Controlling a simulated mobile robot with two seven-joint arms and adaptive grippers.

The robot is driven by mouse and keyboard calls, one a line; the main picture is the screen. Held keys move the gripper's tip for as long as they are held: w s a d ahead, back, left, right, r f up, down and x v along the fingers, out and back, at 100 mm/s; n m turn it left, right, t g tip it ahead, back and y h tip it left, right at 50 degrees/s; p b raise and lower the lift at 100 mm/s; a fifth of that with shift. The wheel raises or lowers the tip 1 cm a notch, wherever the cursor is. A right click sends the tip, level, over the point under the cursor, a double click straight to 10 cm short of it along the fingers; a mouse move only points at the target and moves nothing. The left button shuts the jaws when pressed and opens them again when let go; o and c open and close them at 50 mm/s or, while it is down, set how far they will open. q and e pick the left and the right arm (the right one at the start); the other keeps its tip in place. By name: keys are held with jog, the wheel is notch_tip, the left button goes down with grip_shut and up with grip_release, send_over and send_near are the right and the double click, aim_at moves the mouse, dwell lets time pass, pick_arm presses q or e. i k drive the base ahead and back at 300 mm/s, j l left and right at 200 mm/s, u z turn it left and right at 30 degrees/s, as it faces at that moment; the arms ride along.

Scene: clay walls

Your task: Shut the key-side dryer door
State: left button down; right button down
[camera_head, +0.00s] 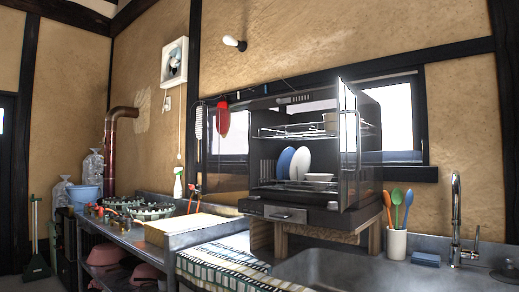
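The dish dryer (287,213) stands on a wooden stand at the sink counter. Its front is open, showing wire racks with a blue plate (285,163), a white plate (301,163) and white bowls (319,177). A clear door (348,140) with a bright metal handle stands swung out at the dryer's right side. To the left of the opening, dark framing overlaps the window; I cannot tell whether it is a second open door. No key is clearly visible, so I cannot tell which side is the key side. Neither of my grippers is in view.
A cup of colored spoons (396,242), a sponge (426,259) and a faucet (456,220) are right of the dryer, by the sink (335,272). A checkered cloth (225,268) lies in front. A stove (140,209) and a cutting board (185,224) are left.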

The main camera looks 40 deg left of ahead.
aim_at(226, 145)
jog(key=j+z, duration=0.3)
jog(key=j, duration=0.2)
jog(key=j+z, duration=0.3)
jog(key=j, duration=0.25)
jog(key=j+z, duration=0.1)
jog(key=j, duration=0.45)
jog(key=k+j+z, duration=0.15)
jog(key=j, duration=0.95)
jog(key=k+j, duration=0.15)
jog(key=j, duration=0.95)
jog(key=k+j, duration=0.15)
jog(key=j, duration=0.4)
jog(key=j+z, duration=0.1)
jog(key=j, duration=0.45)
jog(key=k+j, duration=0.15)
jog(key=j, duration=0.4)
jog(key=k+l, duration=0.2)
jog(key=k+j+z, duration=0.05)
jog(key=k, duration=0.05)
